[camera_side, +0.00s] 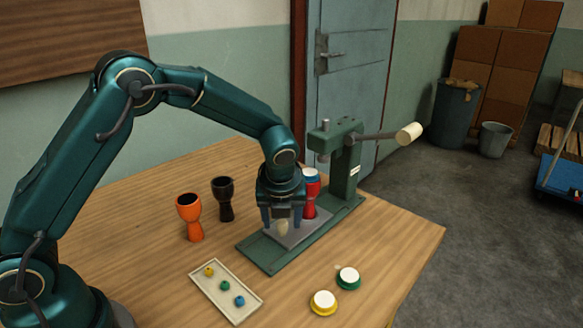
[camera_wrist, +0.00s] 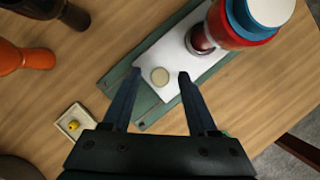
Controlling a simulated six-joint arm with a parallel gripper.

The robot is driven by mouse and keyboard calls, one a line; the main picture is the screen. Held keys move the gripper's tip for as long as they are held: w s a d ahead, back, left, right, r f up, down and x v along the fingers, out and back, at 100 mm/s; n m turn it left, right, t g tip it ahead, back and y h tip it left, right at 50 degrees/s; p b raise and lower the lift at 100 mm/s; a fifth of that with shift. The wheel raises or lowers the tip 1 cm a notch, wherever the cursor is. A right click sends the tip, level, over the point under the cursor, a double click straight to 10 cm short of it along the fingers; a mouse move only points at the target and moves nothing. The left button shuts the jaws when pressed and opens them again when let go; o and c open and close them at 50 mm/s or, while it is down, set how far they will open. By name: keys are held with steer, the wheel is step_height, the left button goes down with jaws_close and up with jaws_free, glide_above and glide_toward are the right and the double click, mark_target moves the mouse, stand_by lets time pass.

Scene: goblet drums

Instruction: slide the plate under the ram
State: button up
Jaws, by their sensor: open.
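The light grey plate (camera_side: 290,240) lies on the green base of the press (camera_side: 345,165); it also shows in the wrist view (camera_wrist: 182,88). A cream knob (camera_wrist: 160,76) stands on the plate's near end. A red goblet drum (camera_side: 310,204) with a blue and white top stands upright on the plate; it shows in the wrist view too (camera_wrist: 225,28). The ram (camera_side: 324,157) hangs from the press head, above and slightly right of the drum top in the side view. My gripper (camera_side: 282,222) is open, its fingertips (camera_wrist: 159,73) on either side of the knob, apparently with gaps.
An orange drum (camera_side: 189,216) and a dark drum (camera_side: 223,198) stand left of the press. A tray (camera_side: 226,291) with small coloured pieces lies in front. Two round lids, yellow-rimmed (camera_side: 323,302) and green-rimmed (camera_side: 348,278), lie near the table's right edge. The press lever (camera_side: 380,136) sticks out right.

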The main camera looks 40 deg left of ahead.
jaws_close()
stand_by(1.4)
